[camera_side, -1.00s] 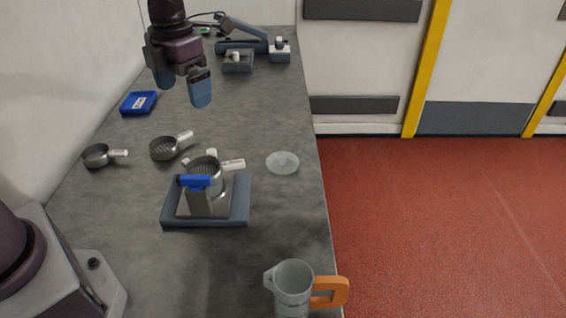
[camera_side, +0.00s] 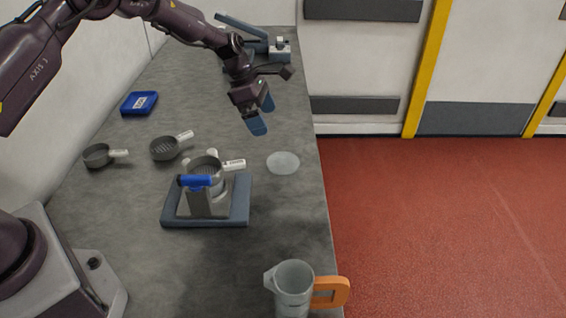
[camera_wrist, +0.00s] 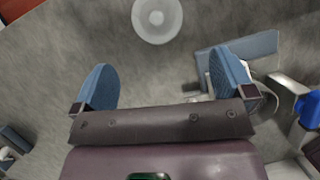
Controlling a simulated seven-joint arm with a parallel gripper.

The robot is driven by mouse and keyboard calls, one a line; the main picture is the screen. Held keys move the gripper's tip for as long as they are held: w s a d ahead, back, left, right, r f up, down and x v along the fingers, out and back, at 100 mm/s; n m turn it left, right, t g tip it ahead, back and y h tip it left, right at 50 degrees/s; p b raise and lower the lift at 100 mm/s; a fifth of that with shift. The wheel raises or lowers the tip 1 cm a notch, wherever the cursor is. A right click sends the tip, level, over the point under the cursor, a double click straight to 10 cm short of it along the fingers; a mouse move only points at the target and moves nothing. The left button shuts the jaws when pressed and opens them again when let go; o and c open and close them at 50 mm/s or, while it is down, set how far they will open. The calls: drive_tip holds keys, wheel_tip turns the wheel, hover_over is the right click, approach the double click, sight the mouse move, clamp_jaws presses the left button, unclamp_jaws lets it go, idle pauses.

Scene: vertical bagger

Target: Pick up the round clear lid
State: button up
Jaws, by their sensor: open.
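The round clear lid (camera_side: 283,163) lies flat on the grey worktop near its right edge. In the wrist view the lid (camera_wrist: 157,18) shows at the top, beyond and between my fingertips, with a small round centre. My gripper (camera_side: 262,117) hangs above the worktop, behind the lid and a little to its left in the side view. Its two blue fingers are spread apart and nothing is between them, as the wrist view of my gripper (camera_wrist: 163,80) also shows. The gripper is not touching the lid.
A metal fixture with a blue handle (camera_side: 195,181) stands on a blue-grey base (camera_side: 240,205) left of the lid. A clear jug (camera_side: 292,287) with an orange handle stands at the front.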

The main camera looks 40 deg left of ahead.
sight(283, 156)
drive_tip(key=shift+m, duration=0.6)
drive_tip(key=x, duration=1.3)
drive_tip(key=shift+w+a, duration=0.15)
drive_tip(key=shift+a, duration=0.15)
drive_tip(key=c, duration=0.6)
